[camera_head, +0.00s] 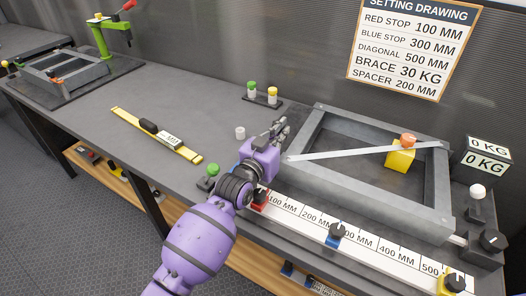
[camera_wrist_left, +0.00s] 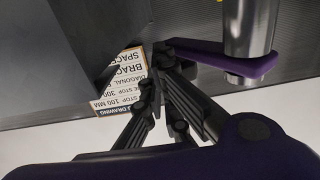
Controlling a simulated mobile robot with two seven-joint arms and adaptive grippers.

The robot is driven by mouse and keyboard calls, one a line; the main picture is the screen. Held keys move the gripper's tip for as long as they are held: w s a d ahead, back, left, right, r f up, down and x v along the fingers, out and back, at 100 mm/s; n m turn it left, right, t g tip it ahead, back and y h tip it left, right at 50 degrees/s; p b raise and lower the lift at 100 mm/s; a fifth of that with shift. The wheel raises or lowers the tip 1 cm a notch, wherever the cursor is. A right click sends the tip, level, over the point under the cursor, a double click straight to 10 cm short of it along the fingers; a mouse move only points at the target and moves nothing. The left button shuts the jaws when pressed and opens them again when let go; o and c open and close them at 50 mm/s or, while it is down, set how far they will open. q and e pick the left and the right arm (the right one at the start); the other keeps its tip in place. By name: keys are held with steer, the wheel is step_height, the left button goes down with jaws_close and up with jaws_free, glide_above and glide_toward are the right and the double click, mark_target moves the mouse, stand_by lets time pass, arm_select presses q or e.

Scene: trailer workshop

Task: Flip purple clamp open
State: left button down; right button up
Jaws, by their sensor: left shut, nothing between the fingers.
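In the left wrist view, a purple lever-like arm (camera_wrist_left: 238,66) sits at the upper right, beside a shiny grey cylinder (camera_wrist_left: 249,25); it looks like the purple clamp. I cannot make out the clamp apart from my own purple arm in the head view. My left gripper (camera_head: 280,130) is shut and empty at the left corner of the grey frame (camera_head: 335,180). In the left wrist view its dark fingers (camera_wrist_left: 155,90) are left of the purple lever; I cannot tell whether they touch it. My right gripper is not in view.
A white ruler rail (camera_head: 366,241) with red, blue and yellow stops runs along the front. A green button (camera_head: 213,170) and a yellow level (camera_head: 160,136) lie left. The bench between is mostly clear.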

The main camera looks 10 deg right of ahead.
arm_select(q)
steer(key=shift+w, duration=0.6)
stand_by(1.9)
steer(key=v, duration=1.2)
steer(key=shift+f, duration=0.1)
